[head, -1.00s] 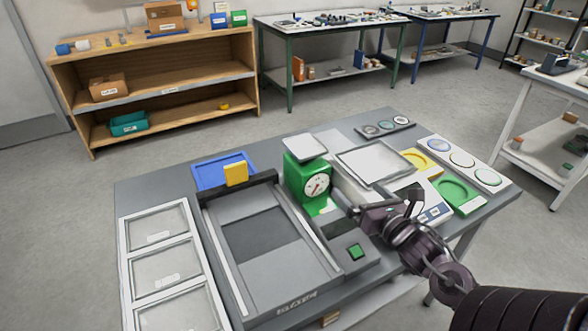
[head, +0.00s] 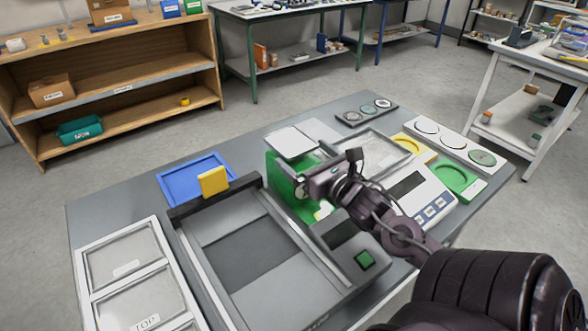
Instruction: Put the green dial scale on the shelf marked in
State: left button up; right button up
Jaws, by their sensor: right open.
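The green dial scale (head: 285,180) stands upright on the grey table (head: 110,203), with a pale square pan (head: 292,142) on top. My right gripper (head: 312,190) is in front of the scale's dial side and hides most of the dial. It is open; I cannot tell whether it touches the scale. The wooden shelf unit (head: 150,97) stands at the back left; a small label sits on its middle board's edge, too small to read. My left gripper is not in view.
A large grey tray-like device (head: 255,250) with a green button (head: 365,259) lies in front of the scale. A blue tray (head: 180,187) and yellow block (head: 213,181) are to its left. A white digital scale (head: 425,200) is to its right. Open floor lies between table and shelf.

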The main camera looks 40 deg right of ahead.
aim_at(294, 145)
jog(key=w, duration=0.3)
jog(key=shift+w+r+p, duration=0.3)
jog(key=shift+r, duration=0.05)
jog(key=shift+w+d+f, duration=0.1)
jog(key=shift+w, duration=0.25)
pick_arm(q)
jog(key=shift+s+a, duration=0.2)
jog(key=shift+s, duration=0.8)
pick_arm(e)
jog(key=c, duration=1.8)
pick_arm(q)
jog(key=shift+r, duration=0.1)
pick_arm(e)
jog(key=shift+r, duration=0.2)
jog(key=shift+c, duration=0.7)
jog(key=shift+r, duration=0.1)
